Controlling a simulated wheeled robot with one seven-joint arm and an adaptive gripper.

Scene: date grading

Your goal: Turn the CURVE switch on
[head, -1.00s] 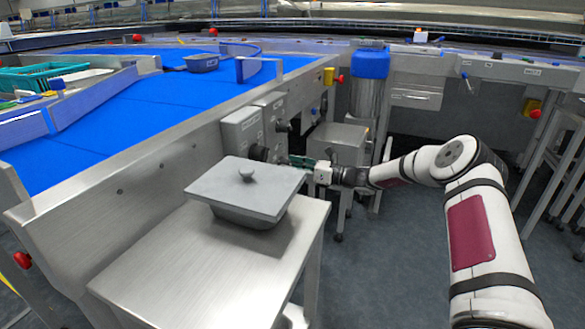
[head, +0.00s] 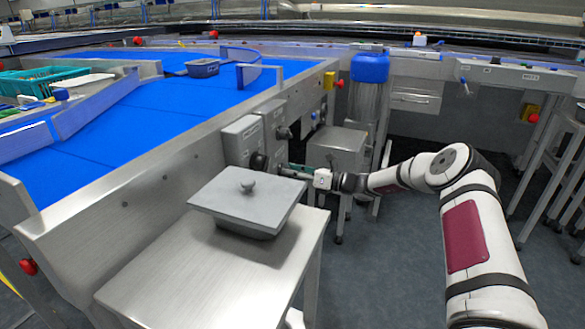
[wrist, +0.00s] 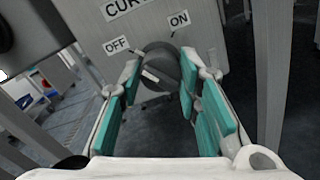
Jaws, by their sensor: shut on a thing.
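The CURVE switch is a dark round knob (wrist: 160,68) on a grey panel (wrist: 150,22). The wrist view shows its label cut off at the top edge, with an OFF label (wrist: 116,46) to the upper left and an ON label (wrist: 179,20) to the upper right. In the head view my gripper (head: 290,170) reaches left to the grey control box (head: 242,138); the fingertips are small there.
A grey lidded container (head: 246,200) sits on a steel table (head: 170,265) just in front of the gripper. A second control box (head: 272,113) with a dark knob (head: 283,132) is beside the first. The blue conveyor (head: 120,115) runs behind. Open floor (head: 385,270) lies right.

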